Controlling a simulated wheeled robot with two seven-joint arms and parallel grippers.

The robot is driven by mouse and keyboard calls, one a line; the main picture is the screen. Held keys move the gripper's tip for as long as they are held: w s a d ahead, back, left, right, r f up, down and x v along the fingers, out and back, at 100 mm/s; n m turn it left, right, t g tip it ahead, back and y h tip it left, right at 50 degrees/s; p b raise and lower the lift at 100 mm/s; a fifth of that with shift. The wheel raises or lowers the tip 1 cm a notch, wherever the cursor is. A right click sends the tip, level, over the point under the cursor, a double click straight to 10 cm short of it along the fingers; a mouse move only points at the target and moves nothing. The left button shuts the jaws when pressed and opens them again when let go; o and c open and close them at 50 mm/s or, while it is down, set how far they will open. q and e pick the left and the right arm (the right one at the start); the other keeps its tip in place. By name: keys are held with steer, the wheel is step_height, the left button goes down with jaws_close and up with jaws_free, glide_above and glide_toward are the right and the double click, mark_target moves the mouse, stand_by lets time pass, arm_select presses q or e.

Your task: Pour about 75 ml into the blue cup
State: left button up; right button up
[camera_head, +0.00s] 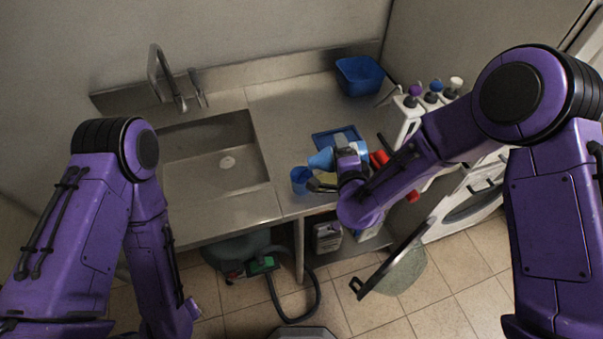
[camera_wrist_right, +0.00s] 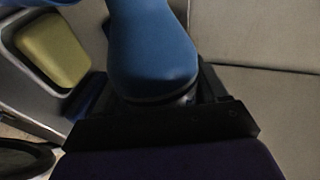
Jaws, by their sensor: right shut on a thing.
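The blue cup (camera_head: 300,180) stands near the front edge of the counter, just right of the sink. A lighter blue bottle (camera_head: 320,159) is in my right gripper (camera_head: 347,163), close above and right of the cup. It looks tilted, with one end toward the cup. In the right wrist view the bottle (camera_wrist_right: 150,45) fills the top middle, in the dark jaws (camera_wrist_right: 160,110). No liquid stream can be made out, and the level inside the cup is hidden. My left arm hangs at the left; its gripper is out of the picture.
A yellow sponge (camera_head: 327,180) lies beside the cup; it also shows in the wrist view (camera_wrist_right: 52,47). A blue tray (camera_head: 322,141) lies behind the bottle. A blue tub (camera_head: 359,75) stands at the back. The sink (camera_head: 225,165) is left, and several bottles (camera_head: 433,92) stand right.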

steer(key=m+b, duration=0.1)
steer(key=f+m+y+b, duration=0.1)
steer(key=shift+d+f+m, duration=0.2)
steer(key=shift+f+m, duration=0.1)
steer(key=shift+d+r+m+y, duration=0.2)
steer(key=shift+d+m+y, duration=0.1)
steer(key=shift+m, duration=0.8)
steer(key=shift+a+r, duration=0.2)
steer(key=shift+a, duration=0.15)
steer(key=shift+d, duration=0.15)
